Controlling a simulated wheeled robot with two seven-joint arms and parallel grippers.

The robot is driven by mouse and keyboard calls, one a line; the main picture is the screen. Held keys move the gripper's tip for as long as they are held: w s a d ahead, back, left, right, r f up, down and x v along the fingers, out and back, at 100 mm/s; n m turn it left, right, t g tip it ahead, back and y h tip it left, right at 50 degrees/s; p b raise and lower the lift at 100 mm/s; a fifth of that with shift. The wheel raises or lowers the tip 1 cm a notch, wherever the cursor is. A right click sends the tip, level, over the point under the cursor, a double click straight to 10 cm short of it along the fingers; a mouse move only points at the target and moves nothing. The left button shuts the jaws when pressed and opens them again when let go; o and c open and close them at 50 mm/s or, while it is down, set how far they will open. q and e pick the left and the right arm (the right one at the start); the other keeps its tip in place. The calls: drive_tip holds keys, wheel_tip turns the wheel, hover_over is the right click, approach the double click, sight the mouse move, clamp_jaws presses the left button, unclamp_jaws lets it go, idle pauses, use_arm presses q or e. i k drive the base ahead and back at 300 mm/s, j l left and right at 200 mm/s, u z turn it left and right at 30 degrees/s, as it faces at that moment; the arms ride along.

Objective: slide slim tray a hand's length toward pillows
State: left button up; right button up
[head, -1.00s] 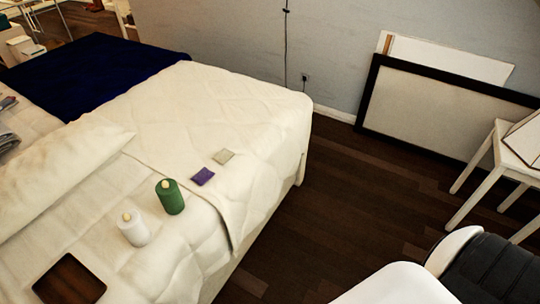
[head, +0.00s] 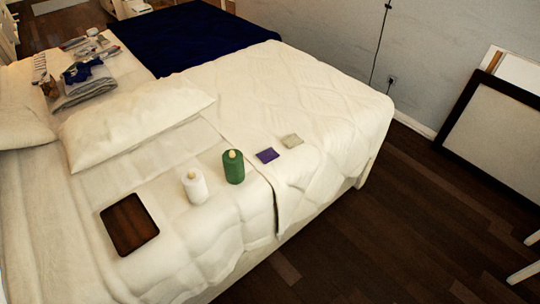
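A slim dark brown tray (head: 129,224) lies flat on the cream bedding in the lower left of the head view. It appears empty. A long cream pillow (head: 136,122) lies on the bed beyond the tray, with bare bedding between them. Another pillow (head: 22,118) is at the far left edge, partly cut off. Neither of my grippers shows in the head view.
A white bottle (head: 195,187) and a green bottle (head: 233,167) stand right of the tray. A purple square (head: 267,155) and a pale square (head: 292,141) lie farther right. Folded clothes (head: 83,78) lie behind the pillow. A dark blue blanket (head: 185,36) covers the far bed end.

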sight(129, 225)
drive_tip(key=i+j+u, duration=0.15)
drive_tip(key=u, duration=1.3)
